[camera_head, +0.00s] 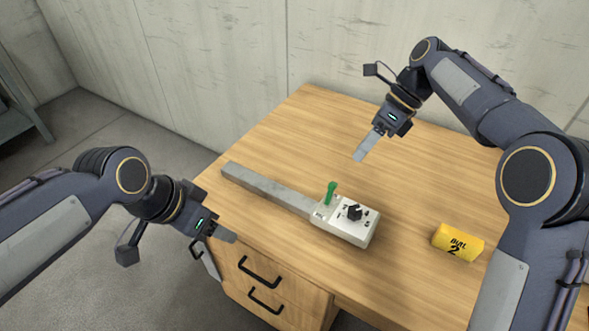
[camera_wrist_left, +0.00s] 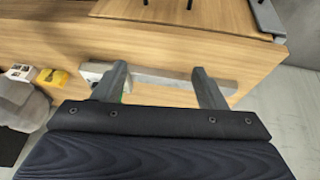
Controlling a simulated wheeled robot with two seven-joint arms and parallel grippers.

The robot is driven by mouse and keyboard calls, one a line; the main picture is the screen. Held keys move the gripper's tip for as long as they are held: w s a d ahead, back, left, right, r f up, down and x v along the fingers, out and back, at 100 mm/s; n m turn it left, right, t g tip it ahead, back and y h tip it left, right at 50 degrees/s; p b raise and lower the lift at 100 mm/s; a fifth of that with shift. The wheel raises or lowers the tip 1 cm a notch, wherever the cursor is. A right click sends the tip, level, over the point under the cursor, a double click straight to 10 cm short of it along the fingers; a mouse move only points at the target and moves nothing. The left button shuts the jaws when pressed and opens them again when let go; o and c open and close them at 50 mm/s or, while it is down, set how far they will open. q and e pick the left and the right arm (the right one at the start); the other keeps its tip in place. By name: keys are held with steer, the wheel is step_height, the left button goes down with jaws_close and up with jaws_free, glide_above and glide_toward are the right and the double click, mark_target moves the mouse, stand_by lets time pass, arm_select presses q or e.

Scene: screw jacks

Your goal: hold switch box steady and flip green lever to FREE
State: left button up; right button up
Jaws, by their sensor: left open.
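The switch box (camera_head: 346,227) is a white box on the wooden table, with a black knob (camera_head: 354,212) and small dark marks on top. A green lever (camera_head: 330,192) stands up near its left end. In the left wrist view, the box (camera_wrist_left: 92,72) and lever are partly hidden behind a finger. My left gripper (camera_head: 220,249) is open and empty, off the table's front left edge and apart from the box. My right gripper (camera_head: 361,154) is over the table behind the box, fingers pointing down and left; their gap cannot be made out.
A long grey bar (camera_head: 268,188) runs from the box's left end toward the table's left edge. A yellow block (camera_head: 457,242) marked "DIAL 2" lies to the right. Drawers with black handles (camera_head: 260,272) are below the front edge. The back of the wooden table (camera_head: 310,115) is clear.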

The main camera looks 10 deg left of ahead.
arm_select(q)
steer(key=w+d+m+g+y, duration=0.1)
steer(key=w+d+m+g, duration=0.15)
steer(key=w+m, duration=0.75)
steer(key=m+g+y, duration=0.1)
steer(key=m+y, duration=0.1)
steer(key=m, duration=0.5)
glide_above(291, 196)
steer(key=f, duration=0.6)
steer(key=shift+s+a, duration=0.15)
steer(key=shift+s, duration=0.05)
steer(key=shift+w+f+m, duration=0.1)
steer(key=shift+f+m, duration=0.1)
steer(key=shift+m, duration=0.1)
step_height(291, 196, down, 8)
steer(key=shift+r, duration=0.2)
